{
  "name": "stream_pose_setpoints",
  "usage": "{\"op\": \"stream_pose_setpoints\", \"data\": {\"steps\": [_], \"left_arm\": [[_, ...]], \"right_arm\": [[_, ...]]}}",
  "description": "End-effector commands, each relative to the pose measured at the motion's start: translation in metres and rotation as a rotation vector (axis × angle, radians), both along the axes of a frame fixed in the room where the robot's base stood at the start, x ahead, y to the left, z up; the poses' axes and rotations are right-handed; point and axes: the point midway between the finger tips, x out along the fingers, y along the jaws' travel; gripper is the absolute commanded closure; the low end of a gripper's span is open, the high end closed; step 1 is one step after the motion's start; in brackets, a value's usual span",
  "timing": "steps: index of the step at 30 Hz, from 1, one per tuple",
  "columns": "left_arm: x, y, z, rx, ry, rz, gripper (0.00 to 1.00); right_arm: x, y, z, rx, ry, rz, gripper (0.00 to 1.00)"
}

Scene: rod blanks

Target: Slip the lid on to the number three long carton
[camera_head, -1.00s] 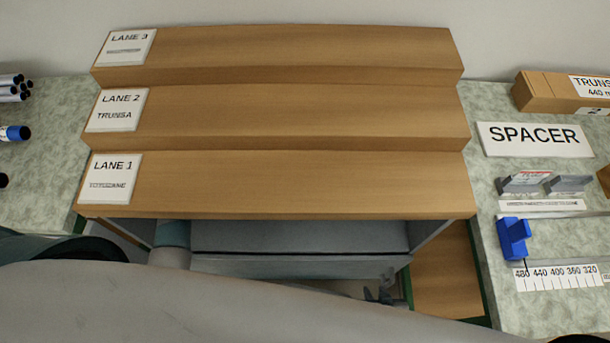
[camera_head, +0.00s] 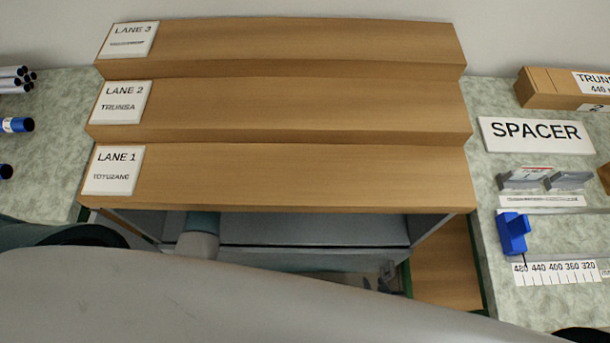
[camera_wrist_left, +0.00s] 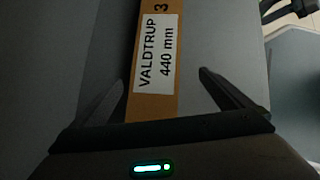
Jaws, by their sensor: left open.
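In the left wrist view a long brown carton piece (camera_wrist_left: 152,103) has a white label reading VALDTRUP 440 mm and a 3. It lies lengthwise between the spread fingers of my left gripper (camera_wrist_left: 165,92), which is open, with gaps on both sides. I cannot tell whether this piece is the carton's body or its lid. No separate lid can be made out.
A stepped wooden rack (camera_head: 290,175) with lanes 1 to 3 fills the middle and looks empty. A TRUNSA carton (camera_head: 545,88), a SPACER sign (camera_head: 535,135) and a blue stop (camera_head: 513,233) on a scale are right. Blue-ended rods (camera_head: 18,125) lie left.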

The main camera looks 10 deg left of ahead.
Motion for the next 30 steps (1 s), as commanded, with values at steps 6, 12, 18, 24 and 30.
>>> {"op": "stream_pose_setpoints", "data": {"steps": [6, 12, 18, 24, 30], "left_arm": [[0.009, -0.022, 0.000, 0.000, 0.000, 0.000, 0.01], [0.010, -0.024, 0.000, 0.001, 0.000, 0.000, 0.01], [0.010, -0.024, 0.000, 0.000, 0.000, 0.000, 0.01], [0.015, -0.037, 0.001, -0.002, -0.001, -0.001, 0.01], [0.022, -0.054, -0.022, 0.000, 0.002, -0.001, 0.01]], "right_arm": [[0.000, 0.001, 0.000, 0.002, -0.006, 0.000, 0.69], [-0.003, 0.001, -0.002, 0.002, -0.001, 0.001, 0.69], [-0.002, 0.002, -0.002, 0.002, -0.003, 0.001, 0.69], [0.001, 0.003, 0.002, 0.004, -0.011, 0.001, 0.69], [0.001, 0.002, -0.003, 0.002, 0.003, -0.001, 0.69]]}}
